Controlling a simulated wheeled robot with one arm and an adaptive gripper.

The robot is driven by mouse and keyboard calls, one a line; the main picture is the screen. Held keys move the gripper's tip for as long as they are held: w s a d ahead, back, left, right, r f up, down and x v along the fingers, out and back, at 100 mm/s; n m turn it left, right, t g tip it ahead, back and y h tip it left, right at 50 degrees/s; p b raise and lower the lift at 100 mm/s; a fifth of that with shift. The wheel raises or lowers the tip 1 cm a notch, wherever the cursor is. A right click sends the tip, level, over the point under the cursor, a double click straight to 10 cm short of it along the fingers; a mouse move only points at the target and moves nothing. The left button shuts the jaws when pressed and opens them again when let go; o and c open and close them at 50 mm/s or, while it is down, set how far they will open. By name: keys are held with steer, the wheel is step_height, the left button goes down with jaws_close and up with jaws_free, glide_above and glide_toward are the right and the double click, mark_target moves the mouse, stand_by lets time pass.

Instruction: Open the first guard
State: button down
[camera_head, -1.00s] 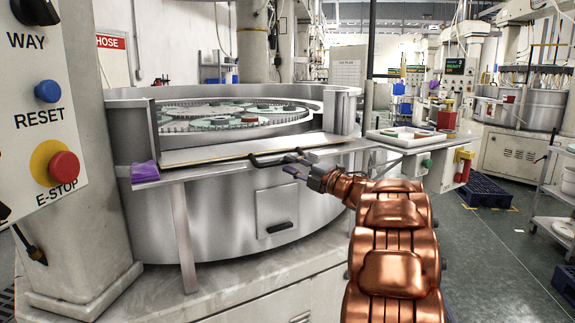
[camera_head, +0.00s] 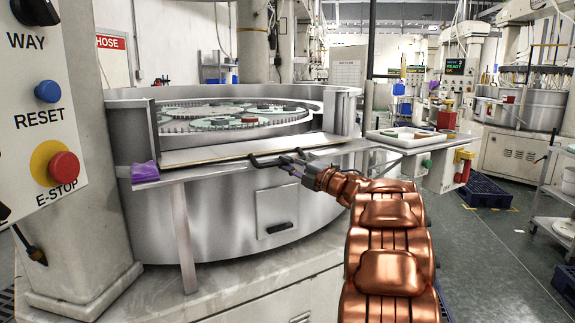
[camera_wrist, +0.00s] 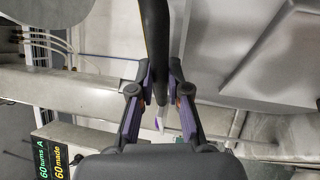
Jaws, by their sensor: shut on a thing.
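The first guard (camera_head: 215,153) is a pale metal panel in the gap at the front of the round steel lapping machine. It looks nearly level, between the tall walls on both sides. Its dark bar handle (camera_head: 262,161) runs along the front edge. My gripper (camera_head: 284,163) reaches the handle from the right and front. In the wrist view, the handle (camera_wrist: 154,45) runs between the two purple-padded fingers of my gripper (camera_wrist: 162,82), which are shut on it. Part of the handle is hidden by the fingers.
A purple cloth (camera_head: 145,171) lies at the left end of the front ledge. A control panel (camera_head: 40,110) with a red E-STOP stands at the left. A white tray (camera_head: 405,139) sits on the side shelf at right. Grey floor (camera_head: 480,240) is open at right.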

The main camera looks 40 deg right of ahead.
step_height(320, 180, up, 5)
steer(key=shift+f+p, duration=0.2)
steer(key=shift+p, duration=0.5)
steer(key=c, duration=1.4)
jaws_free()
steer(key=shift+f, duration=0.1)
steer(key=v, duration=1.2)
steer(key=shift+f, duration=0.1)
